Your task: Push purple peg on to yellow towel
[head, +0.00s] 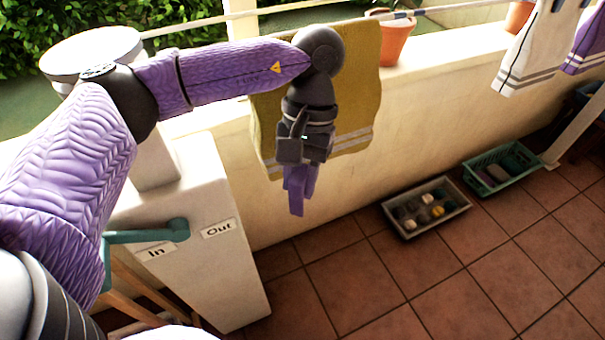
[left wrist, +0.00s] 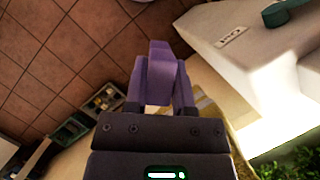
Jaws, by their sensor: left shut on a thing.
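The yellow towel (head: 355,80) hangs over a line in front of the low wall, with pale stripes near its lower edge. Part of it also shows behind my gripper in the left wrist view (left wrist: 210,112). My left gripper (head: 300,165) hangs pointing down in front of the towel. It is shut on the purple peg (head: 297,196), which sticks out below the fingers near the towel's lower edge. The peg also shows between the fingers in the left wrist view (left wrist: 160,72). I cannot tell whether the peg touches the towel. My right gripper is not in view.
A white block (head: 215,270) with "In" and "Out" labels stands left of the gripper. A grey crate (head: 428,225) and a green crate (head: 512,182) lie on the tiles along the wall. A terracotta pot (head: 397,42) stands on the wall. A white towel (head: 532,50) hangs far right.

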